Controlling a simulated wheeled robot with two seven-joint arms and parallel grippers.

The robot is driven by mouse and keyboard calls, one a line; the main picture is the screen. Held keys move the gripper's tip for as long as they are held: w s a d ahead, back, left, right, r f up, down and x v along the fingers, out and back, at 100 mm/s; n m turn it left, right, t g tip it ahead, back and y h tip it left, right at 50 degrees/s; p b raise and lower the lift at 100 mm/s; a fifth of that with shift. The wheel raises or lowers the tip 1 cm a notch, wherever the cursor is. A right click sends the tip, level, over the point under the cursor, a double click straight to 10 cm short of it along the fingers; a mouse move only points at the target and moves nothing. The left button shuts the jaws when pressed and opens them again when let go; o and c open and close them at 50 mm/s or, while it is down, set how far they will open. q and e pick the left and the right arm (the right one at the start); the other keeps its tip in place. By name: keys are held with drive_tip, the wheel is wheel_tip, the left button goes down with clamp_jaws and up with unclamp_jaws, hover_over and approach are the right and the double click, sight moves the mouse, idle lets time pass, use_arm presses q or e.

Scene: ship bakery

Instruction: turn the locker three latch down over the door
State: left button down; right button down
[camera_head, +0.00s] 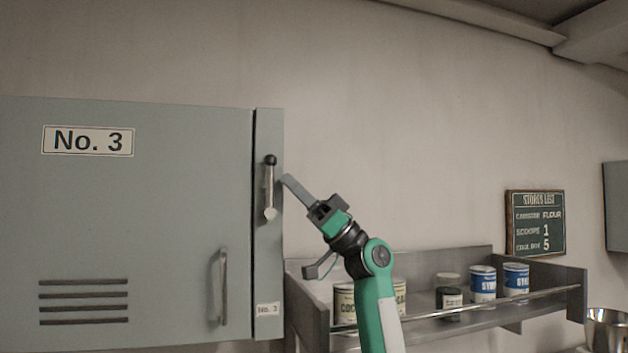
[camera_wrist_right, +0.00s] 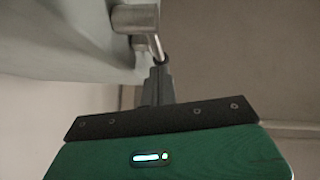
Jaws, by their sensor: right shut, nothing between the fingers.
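The grey-green locker marked No. 3 (camera_head: 150,220) fills the left of the head view, with its door closed. Its latch (camera_head: 269,188) is on the narrow frame strip right of the door. The latch points straight up, black knob on top and round pivot below. My right gripper (camera_head: 285,180) is shut and empty, its fingertips just right of the latch arm. In the right wrist view the latch (camera_wrist_right: 135,18) shows near the top, and the gripper's fingertips (camera_wrist_right: 158,72) are close by its dark knob; I cannot tell if they touch. My left gripper is not in view.
A vertical door handle (camera_head: 223,287) stands out on the door left of the latch. A metal shelf (camera_head: 430,325) with several tins and a rail is below right, behind my right arm. A stores list board (camera_head: 535,223) hangs on the wall. The wall above is clear.

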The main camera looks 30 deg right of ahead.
drive_tip(key=shift+w+a, duration=0.2)
drive_tip(key=shift+a, duration=0.2)
